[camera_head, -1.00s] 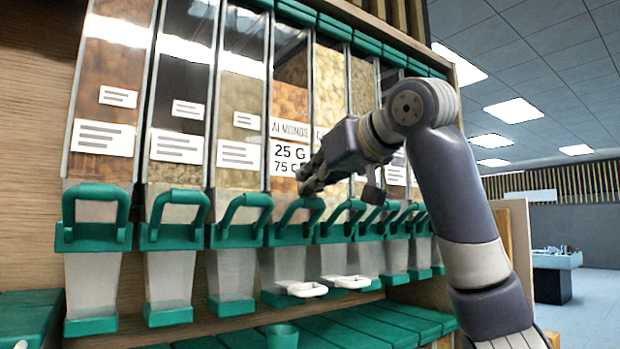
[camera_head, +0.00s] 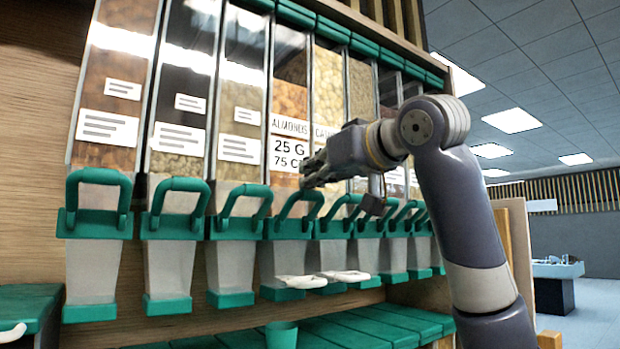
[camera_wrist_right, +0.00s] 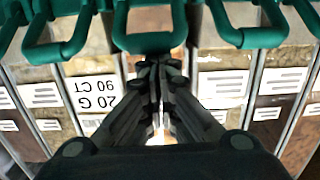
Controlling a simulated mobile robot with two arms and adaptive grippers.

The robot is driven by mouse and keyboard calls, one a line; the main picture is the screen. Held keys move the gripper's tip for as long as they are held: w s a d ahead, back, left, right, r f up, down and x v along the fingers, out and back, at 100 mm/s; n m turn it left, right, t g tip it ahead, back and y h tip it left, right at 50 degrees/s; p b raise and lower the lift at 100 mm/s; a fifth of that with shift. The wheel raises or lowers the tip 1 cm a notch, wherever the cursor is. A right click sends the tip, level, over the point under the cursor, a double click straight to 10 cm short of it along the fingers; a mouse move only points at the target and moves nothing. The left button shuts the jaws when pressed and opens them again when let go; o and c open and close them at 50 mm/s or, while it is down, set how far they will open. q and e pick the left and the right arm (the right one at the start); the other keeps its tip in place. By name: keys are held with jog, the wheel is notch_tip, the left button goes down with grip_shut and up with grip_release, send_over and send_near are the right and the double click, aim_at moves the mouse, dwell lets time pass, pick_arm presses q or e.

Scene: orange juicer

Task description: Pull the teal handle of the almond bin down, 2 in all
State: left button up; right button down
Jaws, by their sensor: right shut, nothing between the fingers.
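The almond bin (camera_head: 289,90) is the clear column labelled "ALMONDS, 25 G, 75 CT" in the head view. Its teal handle (camera_head: 299,196) is a raised loop above its chute. My right gripper (camera_head: 308,178) is shut and empty, just above that loop and in front of the bin, below its label. In the right wrist view the picture is upside down. The shut fingers (camera_wrist_right: 154,65) point at the middle teal handle (camera_wrist_right: 150,42), and their tips overlap its lower edge in the picture. Contact cannot be told. My left gripper is not in view.
Similar bins with teal handles stand close on both sides, such as the left neighbour's handle (camera_head: 246,195). The neighbour's "20 G, 90 CT" label (camera_wrist_right: 96,95) shows in the wrist view. Two white loops (camera_head: 302,282) (camera_head: 344,276) and a teal cup (camera_head: 281,335) are below.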

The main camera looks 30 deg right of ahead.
pick_arm(q)
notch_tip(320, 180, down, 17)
jog(key=b, duration=1.6)
pick_arm(e)
jog(key=s+f+t, duration=0.3)
jog(key=f+t, duration=0.3)
jog(key=f, duration=0.1)
jog(key=shift+s+d+f+y, duration=0.2)
jog(key=shift+s+d+y, duration=0.05)
jog(key=shift+s+y, duration=0.15)
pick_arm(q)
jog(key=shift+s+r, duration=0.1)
